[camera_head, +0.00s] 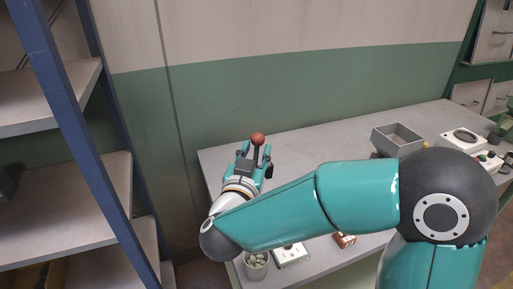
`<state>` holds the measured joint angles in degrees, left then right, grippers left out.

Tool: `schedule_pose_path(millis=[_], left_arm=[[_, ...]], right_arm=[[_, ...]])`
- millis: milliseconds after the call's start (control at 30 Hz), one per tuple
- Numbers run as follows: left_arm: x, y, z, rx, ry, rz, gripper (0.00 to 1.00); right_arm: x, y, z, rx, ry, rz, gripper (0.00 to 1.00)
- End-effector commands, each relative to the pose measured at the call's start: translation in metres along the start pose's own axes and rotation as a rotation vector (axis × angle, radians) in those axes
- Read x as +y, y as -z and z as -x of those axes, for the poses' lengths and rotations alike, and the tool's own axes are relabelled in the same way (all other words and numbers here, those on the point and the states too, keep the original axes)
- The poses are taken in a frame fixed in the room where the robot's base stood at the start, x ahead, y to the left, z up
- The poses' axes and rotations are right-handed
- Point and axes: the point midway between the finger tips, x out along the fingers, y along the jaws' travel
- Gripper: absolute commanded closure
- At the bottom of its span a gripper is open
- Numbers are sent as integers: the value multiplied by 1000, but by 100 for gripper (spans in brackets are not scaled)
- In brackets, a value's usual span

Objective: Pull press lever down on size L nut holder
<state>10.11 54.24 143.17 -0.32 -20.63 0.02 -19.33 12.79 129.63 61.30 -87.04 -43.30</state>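A red-brown ball knob (258,139) on a short dark stem, which looks like the press lever, stands at the left end of the table. My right gripper (256,155) is at the stem, with one finger on each side just below the knob. The fingers look spread apart; whether they touch the stem cannot be told. The nut holder's body is not clearly visible; my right arm and gripper cover that area. No size L label can be read. My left gripper is out of view.
The light table (320,142) runs along a green and beige wall. A grey bin (397,139) and a white device (458,138) stand toward the right. A cup of pale pieces (256,264) and a white-green box (290,254) are at the front. A blue-framed shelf (62,115) stands left.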

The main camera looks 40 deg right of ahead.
Motion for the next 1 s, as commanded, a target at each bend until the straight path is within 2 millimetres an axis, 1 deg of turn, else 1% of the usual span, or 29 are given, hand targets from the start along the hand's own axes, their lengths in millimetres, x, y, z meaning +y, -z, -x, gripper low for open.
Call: schedule_pose_path(millis=[33, 133, 433, 467, 600, 667, 1000], left_arm=[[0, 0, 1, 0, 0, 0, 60], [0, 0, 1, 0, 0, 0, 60], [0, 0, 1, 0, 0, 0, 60], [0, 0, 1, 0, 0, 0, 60], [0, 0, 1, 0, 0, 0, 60], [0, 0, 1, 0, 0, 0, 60], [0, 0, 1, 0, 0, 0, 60]], right_arm=[[1, 0, -5, 0, -2, 1, 63], [1, 0, -10, -1, -1, 1, 63], [0, 0, -12, 0, 1, 0, 63], [0, 0, -12, 0, 1, 0, 66], [0, 0, -12, 0, 0, 0, 89], [0, 0, -12, 0, 0, 0, 99], [0, 0, -12, 0, 0, 0, 100]])
